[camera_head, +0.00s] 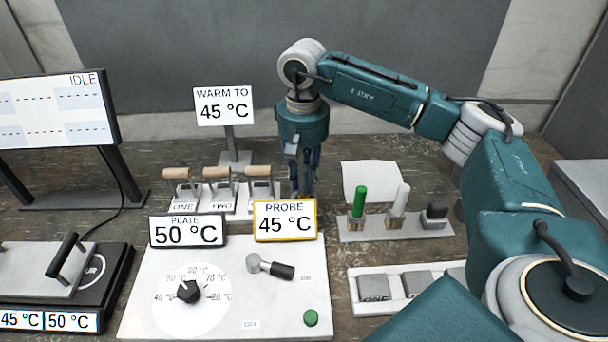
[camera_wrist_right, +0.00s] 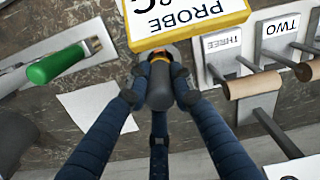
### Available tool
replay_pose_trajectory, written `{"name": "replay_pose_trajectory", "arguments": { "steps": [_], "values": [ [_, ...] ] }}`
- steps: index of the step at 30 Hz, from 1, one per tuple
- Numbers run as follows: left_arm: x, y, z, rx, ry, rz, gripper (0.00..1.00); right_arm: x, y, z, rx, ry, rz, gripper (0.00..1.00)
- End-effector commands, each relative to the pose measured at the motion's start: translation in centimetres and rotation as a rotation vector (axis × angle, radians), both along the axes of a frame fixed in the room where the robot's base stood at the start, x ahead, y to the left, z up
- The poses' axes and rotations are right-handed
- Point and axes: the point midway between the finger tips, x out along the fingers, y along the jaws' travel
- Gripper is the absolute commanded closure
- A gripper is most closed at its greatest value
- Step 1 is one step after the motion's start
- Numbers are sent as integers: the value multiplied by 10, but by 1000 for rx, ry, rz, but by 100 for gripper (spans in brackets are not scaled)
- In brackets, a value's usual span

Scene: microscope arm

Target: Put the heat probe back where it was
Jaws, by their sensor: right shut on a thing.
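My right gripper (camera_head: 303,185) points down behind the yellow-framed PROBE sign, which reads 45 °C (camera_head: 285,221). In the right wrist view its dark blue fingers (camera_wrist_right: 160,92) are shut around a dark grey, rounded handle with an orange band, which looks like the heat probe (camera_wrist_right: 160,88). The probe is upright or nearly so, close to the back of the sign. Its lower end is hidden, so I cannot tell whether it rests in anything. My left gripper is not in view.
Wooden-handled pieces (camera_head: 218,173) stand just left of my gripper. A rack (camera_head: 385,232) with green, white and black handles is to the right, before a white sheet (camera_head: 372,178). The white control panel (camera_head: 245,310) is in front. A WARM TO 45 °C sign (camera_head: 224,106) stands behind.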

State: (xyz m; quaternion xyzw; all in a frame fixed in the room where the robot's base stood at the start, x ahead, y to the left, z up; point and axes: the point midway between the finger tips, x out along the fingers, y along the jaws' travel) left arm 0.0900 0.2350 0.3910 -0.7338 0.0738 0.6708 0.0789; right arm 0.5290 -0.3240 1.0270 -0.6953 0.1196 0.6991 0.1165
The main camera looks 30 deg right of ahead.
Motion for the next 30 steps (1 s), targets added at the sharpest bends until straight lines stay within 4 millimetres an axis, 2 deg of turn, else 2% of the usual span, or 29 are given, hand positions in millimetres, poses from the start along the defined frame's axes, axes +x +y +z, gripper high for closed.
{"name": "replay_pose_trajectory", "arguments": {
  "steps": [10, 11, 13, 14, 25, 30],
  "values": [
    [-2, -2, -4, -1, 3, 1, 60, 0, 0, -4, 0, -1, 0, 100],
    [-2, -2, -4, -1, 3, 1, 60, 0, 0, -4, 0, -1, 0, 76],
    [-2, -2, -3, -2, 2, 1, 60, 0, 0, -3, 0, -1, 0, 62],
    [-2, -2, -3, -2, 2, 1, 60, 0, 0, -3, 0, -1, 0, 59],
    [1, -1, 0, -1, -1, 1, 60, 1, 0, 3, 0, -2, 0, 59],
    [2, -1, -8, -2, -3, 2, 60, 2, 0, 29, 1, -7, -1, 59]
  ]
}}
